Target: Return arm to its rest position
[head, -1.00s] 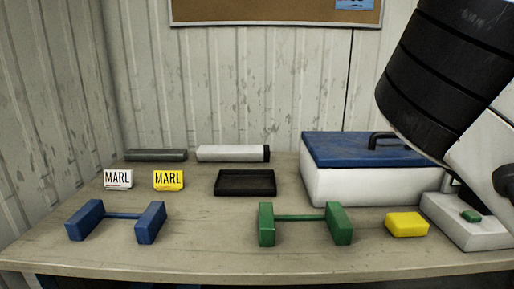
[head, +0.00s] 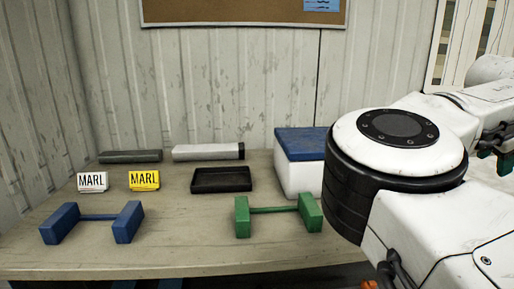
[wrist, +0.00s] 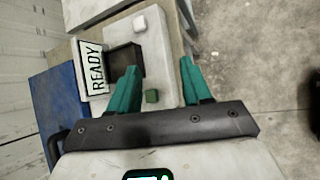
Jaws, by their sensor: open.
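My gripper (wrist: 160,68) is open in the wrist view, with two teal fingers apart and nothing between them. It hangs over the right end of the bench, above a white unit (wrist: 152,45) with a "READY" sign (wrist: 92,68), a dark recess (wrist: 126,58) and a green button (wrist: 151,96). In the head view my arm fills the right side and hides the right end of the bench. Teal parts at the far right edge there look like part of my gripper, cut by the frame.
The bench (head: 180,245) holds a blue stand (head: 62,222), a green stand (head: 242,217), a black tray (head: 222,180), two "MARL" signs, a dark tube (head: 130,156), a pale tube (head: 207,152) and a blue-lidded box (head: 298,178) partly behind my arm. Concrete floor (wrist: 255,60) beside the bench is clear.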

